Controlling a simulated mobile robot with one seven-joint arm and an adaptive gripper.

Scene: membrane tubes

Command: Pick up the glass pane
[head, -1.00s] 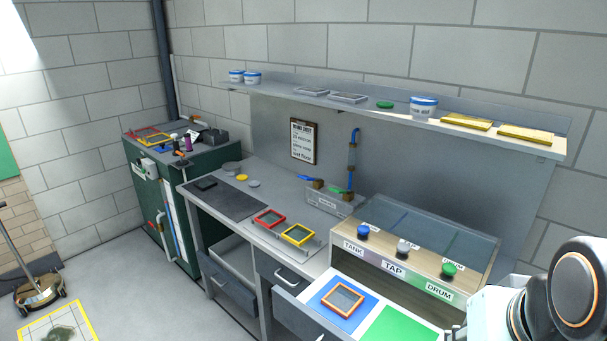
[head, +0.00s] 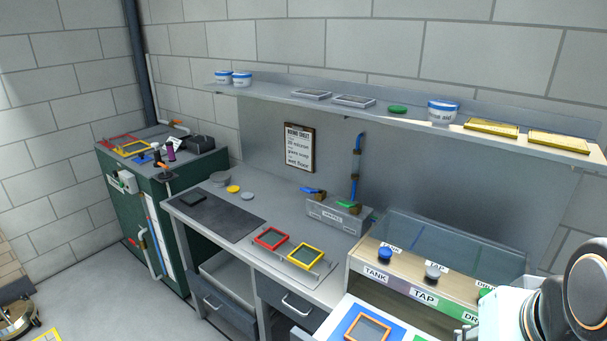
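A clear glass-like panel (head: 450,245) leans over the back of the wooden box with the TANK, TAP and partly hidden third label; I cannot tell whether it is the glass pane or part of the box. Small framed panels are also in view: a red one (head: 271,238) and a yellow one (head: 305,256) side by side on the bench, and an orange one (head: 367,328) on a blue mat, cut by the lower edge. My arm shows at the lower right and hides the box's right end. My gripper's fingers do not show.
A shelf (head: 300,88) above holds tubs, trays and yellow blocks. A green cabinet (head: 150,190) stands left. Drawers sit below the bench.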

